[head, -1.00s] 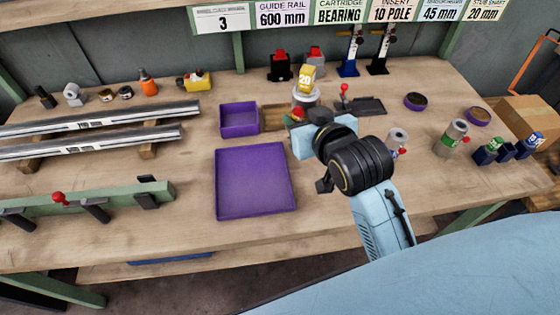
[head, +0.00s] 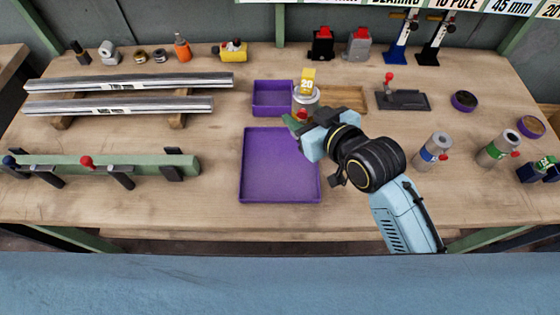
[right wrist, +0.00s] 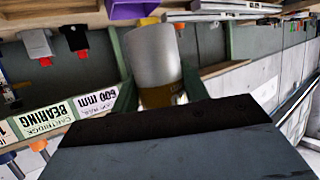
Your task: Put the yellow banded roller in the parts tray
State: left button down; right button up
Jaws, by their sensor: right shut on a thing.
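A smaller purple bin (head: 272,97) stands behind the large tray, left of the roller. My left gripper is out of view.
A wooden tray (head: 345,97) lies right of the roller, and a dark plate with a red-knobbed lever (head: 403,99) beyond it. Rollers with blue (head: 433,150) and green (head: 498,148) bands stand at right. Silver rails (head: 130,84) and a green rack (head: 130,166) lie at left.

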pick_arm(q)
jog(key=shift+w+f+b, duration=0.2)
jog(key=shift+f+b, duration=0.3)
jog(key=shift+b, duration=0.05)
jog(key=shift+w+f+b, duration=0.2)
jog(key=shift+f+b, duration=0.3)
pick_arm(e)
jog(key=shift+s+a+f+n+g+y, duration=0.35)
jog(key=shift+a+f, duration=0.5)
jog(key=shift+f, duration=1.45)
jog(key=shift+s+a+f+n+g+y, duration=0.4)
jog(key=shift+a+f, duration=0.4)
jog(key=shift+f, duration=1.5)
jog(key=shift+s+a+f+n+g+y, duration=0.3)
jog(key=shift+a+f, duration=0.55)
jog(key=shift+f, duration=1.45)
jog(key=shift+w, duration=0.1)
jog(key=shift+f, duration=0.25)
jog(key=o, duration=1.3)
